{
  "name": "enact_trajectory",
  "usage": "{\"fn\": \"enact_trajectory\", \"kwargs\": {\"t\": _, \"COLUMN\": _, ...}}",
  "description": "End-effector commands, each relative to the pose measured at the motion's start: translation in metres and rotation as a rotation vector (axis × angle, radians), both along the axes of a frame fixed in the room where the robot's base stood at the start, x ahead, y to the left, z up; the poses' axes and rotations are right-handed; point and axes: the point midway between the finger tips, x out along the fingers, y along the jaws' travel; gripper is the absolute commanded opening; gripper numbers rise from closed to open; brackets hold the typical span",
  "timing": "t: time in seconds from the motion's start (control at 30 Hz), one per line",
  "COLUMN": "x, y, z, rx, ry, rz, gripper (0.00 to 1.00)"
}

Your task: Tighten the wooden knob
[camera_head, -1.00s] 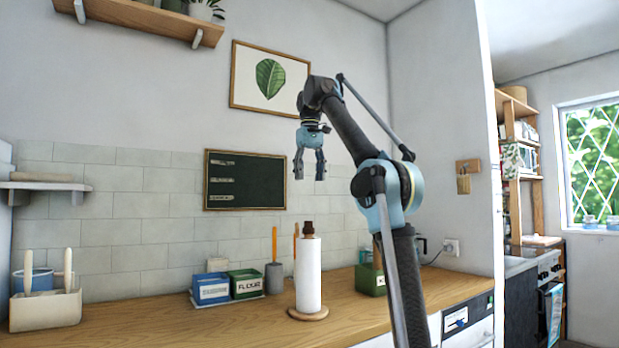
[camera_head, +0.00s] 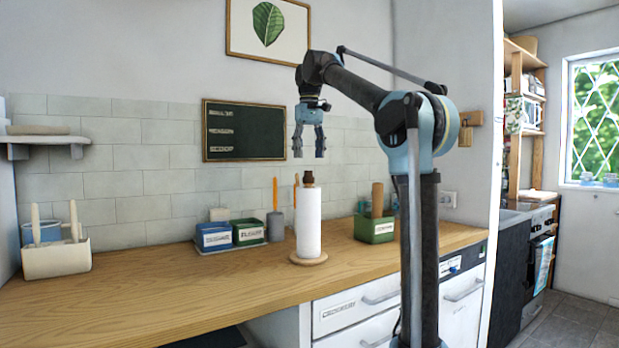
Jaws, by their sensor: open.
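The wooden knob (camera_head: 308,179) is small and dark brown. It sits on top of the upright white paper roll (camera_head: 308,222), which stands on a round wooden base (camera_head: 308,259) on the counter. My gripper (camera_head: 309,156) points down with its fingers apart and nothing between them. In the picture its fingertips are just above the knob, with a small gap showing. I cannot tell from this one view whether it is straight over the knob in depth.
The wooden counter (camera_head: 150,285) is clear in front and to the left. A blue box (camera_head: 213,236) and a green box (camera_head: 247,232) stand left of the roll. Another green box (camera_head: 375,229) is to the right. A white caddy (camera_head: 55,258) is at the far left.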

Motion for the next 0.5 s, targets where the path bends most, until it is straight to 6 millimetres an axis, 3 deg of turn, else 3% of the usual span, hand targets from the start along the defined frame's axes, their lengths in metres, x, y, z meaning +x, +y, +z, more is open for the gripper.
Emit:
{"fn": "enact_trajectory", "kwargs": {"t": 0.3, "x": 0.000, "y": 0.000, "z": -0.048, "rx": 0.000, "ry": 0.000, "rz": 0.000, "gripper": 0.56}}
{"fn": "enact_trajectory", "kwargs": {"t": 0.5, "x": 0.000, "y": 0.000, "z": -0.070, "rx": 0.000, "ry": 0.000, "rz": 0.000, "gripper": 0.56}}
